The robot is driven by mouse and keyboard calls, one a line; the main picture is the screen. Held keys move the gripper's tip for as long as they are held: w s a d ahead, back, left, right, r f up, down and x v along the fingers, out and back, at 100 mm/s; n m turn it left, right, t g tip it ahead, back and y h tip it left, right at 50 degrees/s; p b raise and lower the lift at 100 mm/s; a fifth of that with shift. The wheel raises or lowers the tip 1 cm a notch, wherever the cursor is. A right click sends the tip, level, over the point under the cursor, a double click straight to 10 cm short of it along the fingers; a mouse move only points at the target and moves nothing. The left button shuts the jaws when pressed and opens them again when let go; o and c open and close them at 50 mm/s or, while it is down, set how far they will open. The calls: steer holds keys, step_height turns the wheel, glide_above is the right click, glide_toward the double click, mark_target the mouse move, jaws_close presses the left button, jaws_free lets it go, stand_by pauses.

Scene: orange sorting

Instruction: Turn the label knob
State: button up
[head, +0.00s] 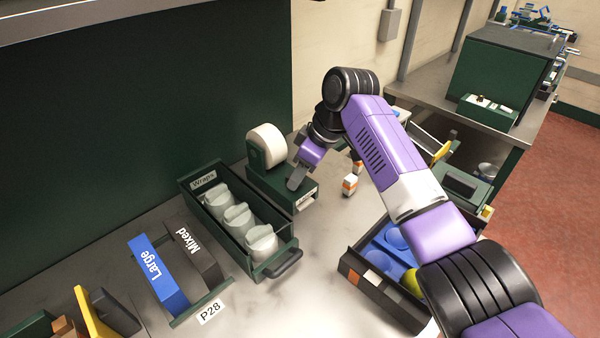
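A dark green label dispenser (259,188) stands on the grey bench, with a white roll (267,145) on its back part. A small white label strip (308,199) shows at its front end. My gripper (297,178) points down at the dispenser, its grey tip over or against the top near the front. I cannot tell whether it touches. The fingers overlap from this angle, so their opening does not show. I cannot make out the label knob; the gripper may hide it.
A green tray (212,221) marked Wraps, holding white rolls, stands close left of the dispenser. Blue Large (158,275) and dark Mixed (196,257) blocks stand farther left. Small orange-and-white bottles (350,185) stand right of the gripper. A dark crate (372,290) sits under my arm.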

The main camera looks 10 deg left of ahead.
steer(key=shift+r+m+p, duration=0.1)
steer(key=shift+m+p, duration=0.2)
steer(key=shift+p, duration=0.15)
jaws_close()
steer(key=shift+s+r+m+t+p, duration=0.15)
steer(key=shift+m+t+p, duration=0.3)
steer(key=shift+p, duration=0.35)
steer(key=m+p, duration=0.2)
steer(key=p, duration=0.1)
steer(key=shift+s+a+m+t+h, duration=0.15)
steer(key=shift+m+t+h, duration=0.1)
steer(key=shift+h, duration=0.05)
steer(key=m+p, duration=0.1)
steer(key=m+t+h+p, duration=0.1)
steer(key=m+p, duration=0.2)
steer(key=m, duration=0.1)
steer(key=shift+s+a+h+p, duration=0.2)
steer(key=shift+a+h+p, duration=0.1)
steer(key=shift+a, duration=0.05)
steer(key=m, duration=0.1)
steer(key=m+h, duration=0.1)
steer(key=m, duration=0.1)
steer(key=m+t+p, duration=0.1)
steer(key=shift+a+f+m+h, duration=0.2)
steer(key=shift+a+m+h, duration=0.1)
steer(key=shift+m, duration=0.1)
steer(key=shift+a+m+h+b, duration=0.1)
steer(key=shift+m+h+b, duration=0.55)
steer(key=shift+m, duration=1.25)
steer(key=shift+h, duration=0.25)
